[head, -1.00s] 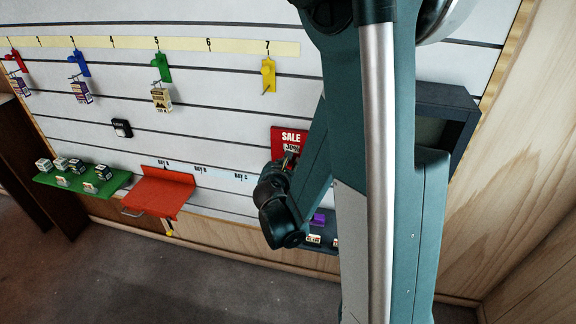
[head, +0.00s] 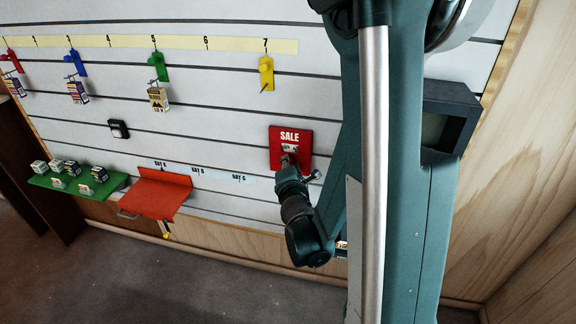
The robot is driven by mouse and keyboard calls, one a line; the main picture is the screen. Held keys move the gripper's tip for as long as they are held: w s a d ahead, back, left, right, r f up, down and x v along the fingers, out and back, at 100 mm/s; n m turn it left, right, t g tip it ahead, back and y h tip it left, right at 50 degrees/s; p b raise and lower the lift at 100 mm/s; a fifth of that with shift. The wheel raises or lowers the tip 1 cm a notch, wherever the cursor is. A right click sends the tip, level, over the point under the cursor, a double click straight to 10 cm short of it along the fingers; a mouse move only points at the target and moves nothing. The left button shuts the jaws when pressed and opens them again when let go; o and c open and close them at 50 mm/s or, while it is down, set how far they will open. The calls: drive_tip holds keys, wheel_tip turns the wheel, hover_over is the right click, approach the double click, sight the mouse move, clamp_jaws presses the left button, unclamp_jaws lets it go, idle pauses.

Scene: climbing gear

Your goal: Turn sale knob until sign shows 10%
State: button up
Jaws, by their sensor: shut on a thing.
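The red sale sign (head: 290,137) is mounted on the slatted wall, with "SALE" in white at its top. A small pale display strip shows below the word, but its value is too small and partly covered to read. My gripper (head: 286,160) is at the lower middle of the sign, reaching up to it from below. Its fingers are shut at the spot where the knob sits. The knob itself is hidden by the fingers.
A red shelf (head: 157,194) and a green shelf (head: 78,184) with small boxes are at the left. Colored hooks, including a yellow one (head: 266,72), hang above. A dark-framed box (head: 446,115) is right of my arm.

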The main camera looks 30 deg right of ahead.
idle(0.5)
drive_tip(key=o, duration=0.9)
drive_tip(key=shift+r, duration=0.2)
